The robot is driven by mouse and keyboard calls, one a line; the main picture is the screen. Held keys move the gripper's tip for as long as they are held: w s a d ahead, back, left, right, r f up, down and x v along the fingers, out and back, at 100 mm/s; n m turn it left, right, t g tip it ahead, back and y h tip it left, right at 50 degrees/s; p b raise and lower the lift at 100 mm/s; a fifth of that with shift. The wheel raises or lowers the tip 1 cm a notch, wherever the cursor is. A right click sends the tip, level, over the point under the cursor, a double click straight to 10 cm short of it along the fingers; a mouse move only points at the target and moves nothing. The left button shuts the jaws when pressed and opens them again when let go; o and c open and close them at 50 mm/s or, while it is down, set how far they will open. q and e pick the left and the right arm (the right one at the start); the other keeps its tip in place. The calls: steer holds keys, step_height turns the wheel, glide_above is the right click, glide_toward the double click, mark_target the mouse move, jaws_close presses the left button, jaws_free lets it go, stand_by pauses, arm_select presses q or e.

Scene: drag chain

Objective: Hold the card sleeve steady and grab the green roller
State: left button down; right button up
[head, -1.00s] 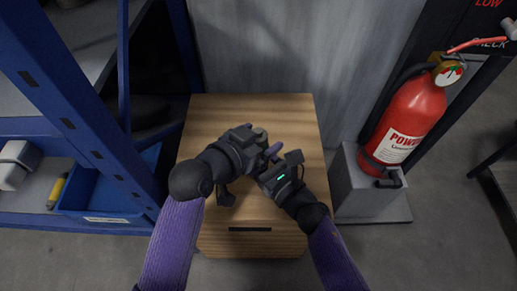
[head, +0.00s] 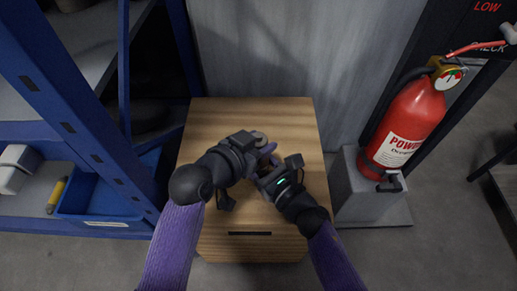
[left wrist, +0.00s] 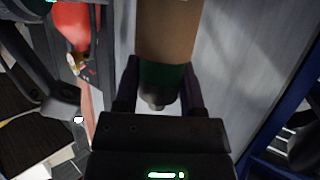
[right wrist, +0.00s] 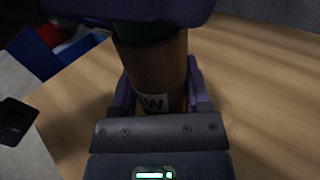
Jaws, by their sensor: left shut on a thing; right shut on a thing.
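The brown card sleeve (right wrist: 150,68) stands roughly upright over the wooden top, with a white label marked "W". My right gripper (right wrist: 162,85) is shut on its lower part. The green roller (left wrist: 162,75) shows as a dark green band at the sleeve's end, with a grey knob beyond it. My left gripper (left wrist: 160,88) is shut on this green part. In the head view, my left gripper (head: 266,151) is above my right gripper (head: 264,172), and the grey knob (head: 260,138) shows beside the left one. The roller's length inside the sleeve is hidden.
The wooden cabinet top (head: 215,115) is otherwise clear. A blue shelf rack (head: 75,120) with a blue bin (head: 100,200) stands at the left. A red fire extinguisher (head: 405,125) on a grey stand (head: 365,190) is at the right. A grey wall is behind.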

arm_select(q)
step_height(320, 180, up, 10)
steer(key=shift+r, duration=0.1)
arm_select(e)
steer(key=o, duration=1.3)
steer(key=v, duration=1.2)
steer(key=shift+s, duration=0.1)
